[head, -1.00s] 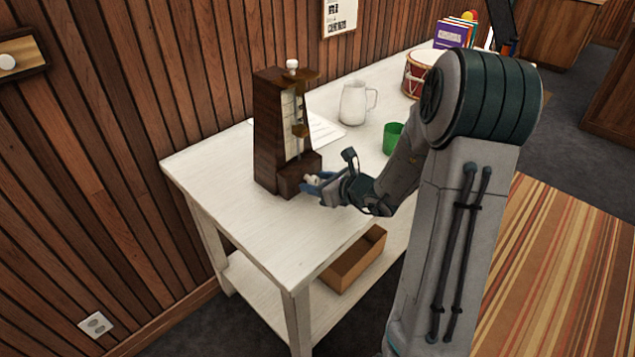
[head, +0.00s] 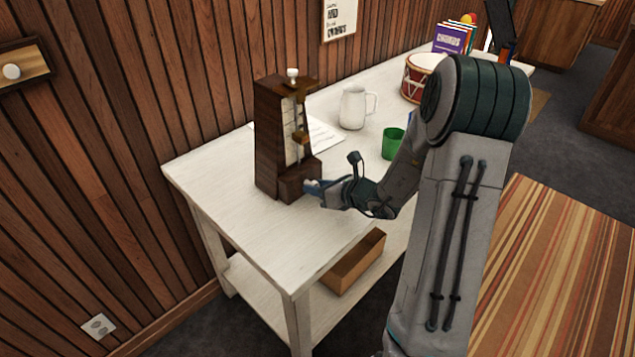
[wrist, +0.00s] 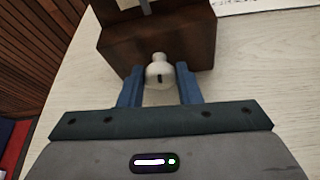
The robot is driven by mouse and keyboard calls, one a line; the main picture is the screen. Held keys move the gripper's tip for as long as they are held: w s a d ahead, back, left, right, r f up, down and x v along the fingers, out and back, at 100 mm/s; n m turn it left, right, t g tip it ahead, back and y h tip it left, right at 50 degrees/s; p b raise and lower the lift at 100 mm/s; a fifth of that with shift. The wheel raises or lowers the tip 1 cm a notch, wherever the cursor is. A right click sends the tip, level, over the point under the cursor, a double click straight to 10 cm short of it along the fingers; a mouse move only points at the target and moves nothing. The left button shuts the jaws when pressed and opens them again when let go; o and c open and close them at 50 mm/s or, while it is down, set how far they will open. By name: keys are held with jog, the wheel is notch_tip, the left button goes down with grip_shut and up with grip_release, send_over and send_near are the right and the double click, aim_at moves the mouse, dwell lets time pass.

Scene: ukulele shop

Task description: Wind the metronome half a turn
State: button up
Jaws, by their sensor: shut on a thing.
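The metronome (head: 272,140) is a dark brown wooden tower with a pale front panel and a pendulum with a brown weight. It stands upright on the white table, and its base also shows in the wrist view (wrist: 120,47). A white winding key (wrist: 158,72) sticks out of the base, with a dark slot mark on it. My gripper (head: 312,187) is at the base's right side. In the wrist view my gripper's blue fingers (wrist: 159,78) are on either side of the key, shut on it. In the head view the fingers mostly hide the key.
On the white table (head: 215,180) stand a white pitcher (head: 352,107), a green cup (head: 392,144) and a red drum (head: 416,80). A paper sheet (head: 322,134) lies behind the metronome. A wooden box (head: 357,262) sits on the lower shelf. The table's front left is clear.

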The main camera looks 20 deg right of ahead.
jog(key=m+y+p, duration=0.1)
jog(key=p, duration=0.1)
jog(key=m+y+p, duration=0.1)
jog(key=m+p, duration=0.1)
jog(key=shift+w+d+r+g+p, duration=0.1)
jog(key=shift+d+r+g+p, duration=0.05)
jog(key=shift+g+p, duration=0.2)
jog(key=m+y+p, duration=0.1)
jog(key=m+p, duration=0.2)
jog(key=shift+d+f+y, duration=0.1)
jog(key=shift+f+y, duration=0.2)
jog(key=shift+y, duration=0.1)
jog(key=o, duration=0.9)
jog(key=shift+o, duration=0.2)
jog(key=b+v, duration=0.1)
jog(key=v, duration=1.3)
jog(key=shift+w, duration=0.2)
